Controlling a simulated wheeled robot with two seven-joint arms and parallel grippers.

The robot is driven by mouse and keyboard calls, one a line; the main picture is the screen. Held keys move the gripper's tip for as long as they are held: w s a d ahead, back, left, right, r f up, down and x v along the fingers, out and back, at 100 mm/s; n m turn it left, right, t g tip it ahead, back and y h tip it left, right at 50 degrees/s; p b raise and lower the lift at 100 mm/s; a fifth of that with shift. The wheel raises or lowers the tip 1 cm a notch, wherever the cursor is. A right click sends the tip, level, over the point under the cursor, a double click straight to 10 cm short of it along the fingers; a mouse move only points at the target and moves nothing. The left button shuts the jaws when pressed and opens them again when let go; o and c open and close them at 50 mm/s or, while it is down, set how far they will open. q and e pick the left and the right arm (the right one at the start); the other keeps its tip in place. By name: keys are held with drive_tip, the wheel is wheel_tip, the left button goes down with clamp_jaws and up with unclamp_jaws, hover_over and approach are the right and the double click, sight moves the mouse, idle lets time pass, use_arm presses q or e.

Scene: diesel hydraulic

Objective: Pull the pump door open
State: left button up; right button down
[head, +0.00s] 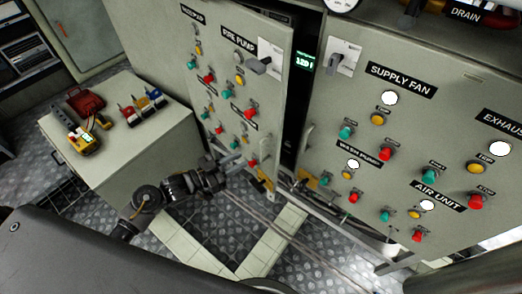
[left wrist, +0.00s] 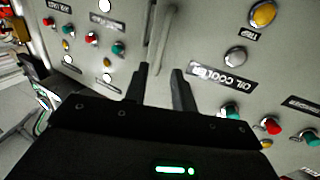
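The pump door (head: 222,75) is the grey panel labelled FIRE PUMP in the head view, with rows of coloured buttons and lamps. A dark gap with a green display runs along its right edge. My left gripper (head: 235,160) is at the lower part of this door. In the left wrist view my left gripper (left wrist: 161,83) is open, its two black fingers apart. A pale bar handle (left wrist: 162,40) stands out from the panel just ahead, lined up between the fingers. I cannot tell whether the fingers touch it. My right gripper is in neither view.
The right-hand cabinet (head: 391,125), labelled SUPPLY FAN, has a handle and protruding buttons. A grey cabinet (head: 145,145) at left carries a yellow meter (head: 86,142), a red case (head: 86,103) and small coloured items. Metal tread floor (head: 225,232) lies in front.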

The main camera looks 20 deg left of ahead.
sight(261, 160)
use_arm(q)
drive_tip(key=p+x, duration=0.1)
drive_tip(key=x, duration=0.8)
drive_tip(key=shift+f, duration=0.1)
drive_tip(key=shift+c, duration=0.3)
clamp_jaws()
drive_tip(key=shift+s, duration=0.1)
